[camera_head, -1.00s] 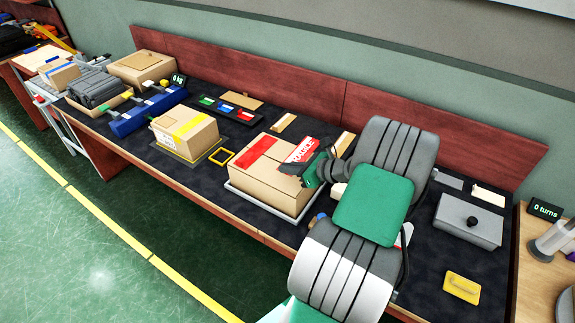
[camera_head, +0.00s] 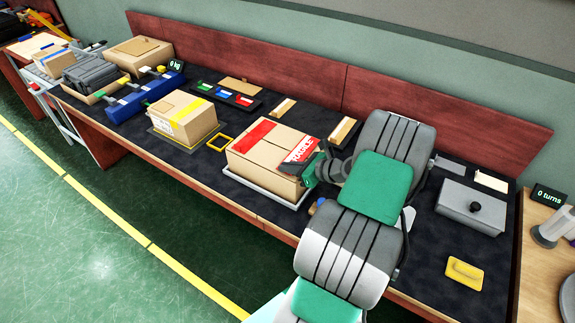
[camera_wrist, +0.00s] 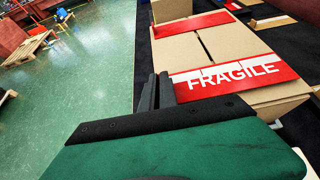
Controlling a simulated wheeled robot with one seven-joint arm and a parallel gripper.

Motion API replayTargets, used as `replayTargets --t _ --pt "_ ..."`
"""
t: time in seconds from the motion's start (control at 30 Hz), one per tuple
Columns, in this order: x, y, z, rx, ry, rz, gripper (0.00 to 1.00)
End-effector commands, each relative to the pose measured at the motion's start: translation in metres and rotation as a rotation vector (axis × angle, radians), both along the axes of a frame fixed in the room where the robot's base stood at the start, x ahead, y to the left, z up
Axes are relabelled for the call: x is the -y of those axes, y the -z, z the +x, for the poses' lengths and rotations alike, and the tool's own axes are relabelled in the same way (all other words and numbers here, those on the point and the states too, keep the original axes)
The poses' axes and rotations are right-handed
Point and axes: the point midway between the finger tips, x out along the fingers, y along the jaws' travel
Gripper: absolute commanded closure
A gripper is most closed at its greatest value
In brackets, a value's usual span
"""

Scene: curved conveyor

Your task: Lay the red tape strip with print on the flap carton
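The flap carton (camera_head: 262,165) is a tan box on a pale tray near the middle of the bench. The red strip with white FRAGILE print (camera_head: 299,151) is over its right part; the strip also shows in the wrist view (camera_wrist: 230,77). My gripper (camera_head: 312,172) is at the strip's near end, by the carton's right side. In the wrist view its dark fingers (camera_wrist: 158,88) are close together, against the strip's left end. The grip itself is partly hidden, and I cannot tell whether the strip touches the carton all along. A plain red strip (camera_head: 255,133) lies across the carton's other part.
A dark tray with coloured pieces (camera_head: 222,95) lies behind. A grey box with a knob (camera_head: 470,208) and a yellow block (camera_head: 464,274) are at the right.

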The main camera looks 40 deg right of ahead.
Motion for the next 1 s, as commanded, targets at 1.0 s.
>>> replayTargets --t 1.0 --pt "0.0012 0.0038 -0.002 0.0 0.001 0.0 0.72"
